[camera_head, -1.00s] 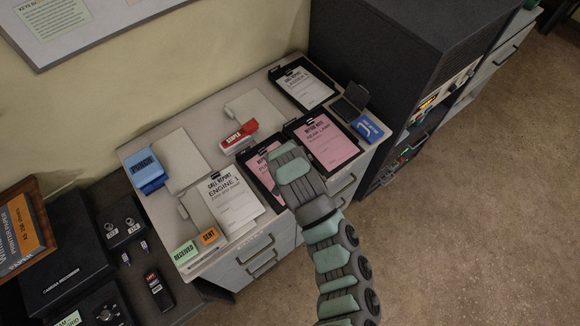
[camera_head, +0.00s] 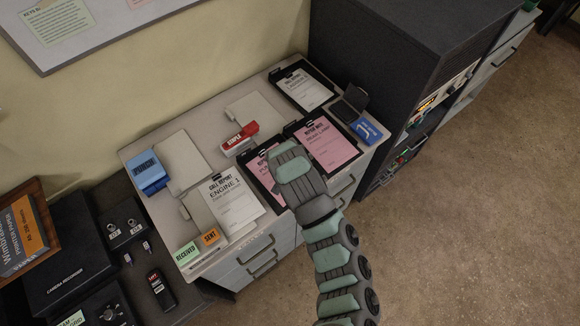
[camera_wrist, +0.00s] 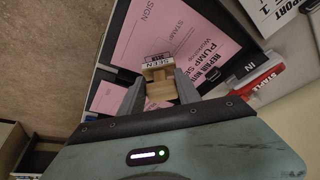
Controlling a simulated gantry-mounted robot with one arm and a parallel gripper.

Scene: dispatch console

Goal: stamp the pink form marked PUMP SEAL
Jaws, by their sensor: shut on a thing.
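The pink form marked PUMP SEAL (camera_wrist: 175,38) lies on a black clipboard. In the wrist view its STAMP and SIGN boxes and part of its title show. In the head view the form (camera_head: 262,170) is partly hidden under my gripper (camera_head: 285,160). My gripper (camera_wrist: 160,88) is shut on a wooden stamp (camera_wrist: 159,92) with a small printed label that seems to read SEEN. The head view hides the stamp.
A second pink form (camera_head: 326,145) lies on a clipboard to the right. A red stapler (camera_head: 240,138) is behind. Green RECEIVED (camera_head: 187,253) and orange SENT (camera_head: 209,238) blocks stand front left. A blue ink pad (camera_head: 366,130) is at right beside a dark cabinet (camera_head: 400,60).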

